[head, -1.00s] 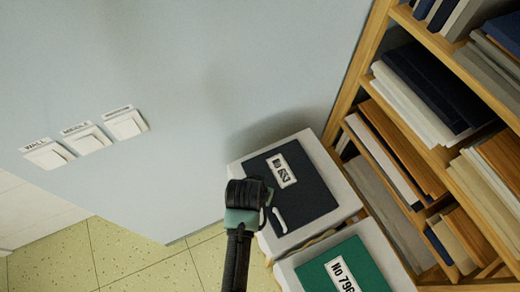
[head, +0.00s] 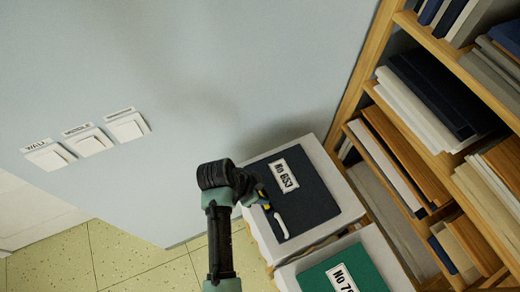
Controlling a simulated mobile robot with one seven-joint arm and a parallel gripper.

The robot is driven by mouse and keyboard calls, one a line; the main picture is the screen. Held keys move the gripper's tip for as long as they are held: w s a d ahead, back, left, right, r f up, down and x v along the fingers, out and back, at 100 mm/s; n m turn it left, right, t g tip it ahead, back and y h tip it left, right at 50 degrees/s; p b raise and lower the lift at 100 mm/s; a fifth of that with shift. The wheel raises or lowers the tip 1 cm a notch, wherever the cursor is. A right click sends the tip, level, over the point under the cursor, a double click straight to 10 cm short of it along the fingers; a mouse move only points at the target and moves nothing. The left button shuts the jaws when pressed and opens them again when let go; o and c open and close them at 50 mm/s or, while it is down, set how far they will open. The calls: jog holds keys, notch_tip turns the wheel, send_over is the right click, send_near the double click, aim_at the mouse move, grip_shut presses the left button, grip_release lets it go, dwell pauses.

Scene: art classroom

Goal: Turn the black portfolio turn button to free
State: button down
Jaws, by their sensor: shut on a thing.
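The black portfolio (head: 305,205) lies on top of a white box, with a white label reading "No 653". Its turn button (head: 281,224) is a small pale bar near the portfolio's left edge, slanting down to the right. My gripper (head: 265,203) reaches in from the left and is shut on the upper end of the turn button. The arm hides part of that contact. The lower end of the button shows clear of the jaws.
A green portfolio (head: 338,272) lies on a second box just below. A wooden shelf (head: 445,150) full of books and folders stands at the right. Several wall switches (head: 88,142) sit on the pale wall at left. Floor (head: 130,255) shows at lower left.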

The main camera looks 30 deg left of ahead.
jog(key=shift+m, duration=0.3)
dwell(0.4)
jog(key=c, duration=0.5)
grip_release()
jog(key=b+v, duration=0.2)
jog(key=v, duration=1.1)
jog(key=shift+w+r, duration=0.1)
jog(key=shift+w, duration=0.05)
